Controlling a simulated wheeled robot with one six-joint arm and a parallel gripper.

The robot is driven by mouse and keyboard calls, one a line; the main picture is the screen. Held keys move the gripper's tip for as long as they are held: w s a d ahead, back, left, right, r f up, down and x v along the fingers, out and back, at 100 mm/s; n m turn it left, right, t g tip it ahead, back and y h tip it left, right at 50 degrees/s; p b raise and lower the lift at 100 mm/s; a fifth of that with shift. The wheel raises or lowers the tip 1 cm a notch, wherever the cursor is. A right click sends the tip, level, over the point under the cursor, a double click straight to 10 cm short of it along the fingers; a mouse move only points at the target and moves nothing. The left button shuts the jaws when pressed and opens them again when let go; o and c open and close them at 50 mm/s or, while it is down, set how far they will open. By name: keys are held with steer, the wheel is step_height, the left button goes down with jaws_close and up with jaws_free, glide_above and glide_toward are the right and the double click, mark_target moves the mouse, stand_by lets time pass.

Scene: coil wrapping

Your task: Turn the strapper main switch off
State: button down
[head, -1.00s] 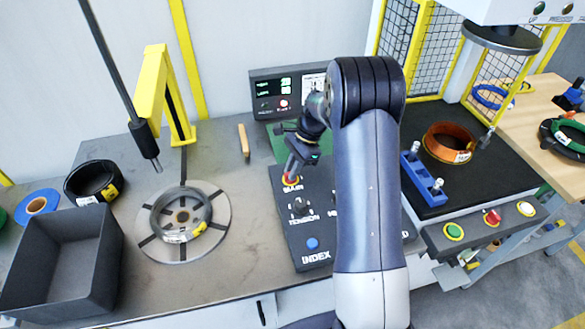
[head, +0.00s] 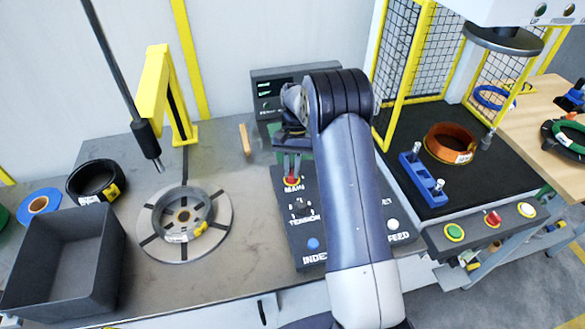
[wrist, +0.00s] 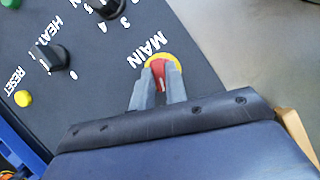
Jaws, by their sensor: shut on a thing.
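The strapper main switch (wrist: 158,65) is a red knob on a yellow disc, beside the word MAIN on the dark control panel (wrist: 110,75). My gripper (wrist: 158,76) is shut on the red knob, one grey finger on each side, in the wrist view. A pale mark shows on the knob between the fingers. In the head view the main switch (head: 291,182) shows just under my fingertips, at the upper left of the panel. My arm hides the middle of the panel and part of the display box (head: 265,91) behind it.
The panel also bears a heat knob (wrist: 50,57), a yellow reset button (wrist: 23,98) and a blue index button (head: 313,244). A coil (head: 182,218) lies on the round turntable left of the panel. A grey bin (head: 65,265) stands at the front left.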

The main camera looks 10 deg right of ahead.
steer(key=shift+a+n+h, duration=0.1)
steer(key=shift+n+h, duration=0.7)
steer(key=shift+n, duration=1.4)
steer(key=c, duration=1.4)
jaws_free()
steer(key=shift+c, duration=0.2)
steer(key=shift+w+r, duration=0.1)
steer(key=b+v, duration=0.1)
steer(key=v, duration=0.9)
steer(key=shift+w+r, duration=0.2)
steer(key=shift+r, duration=0.05)
steer(key=shift+f, duration=0.15)
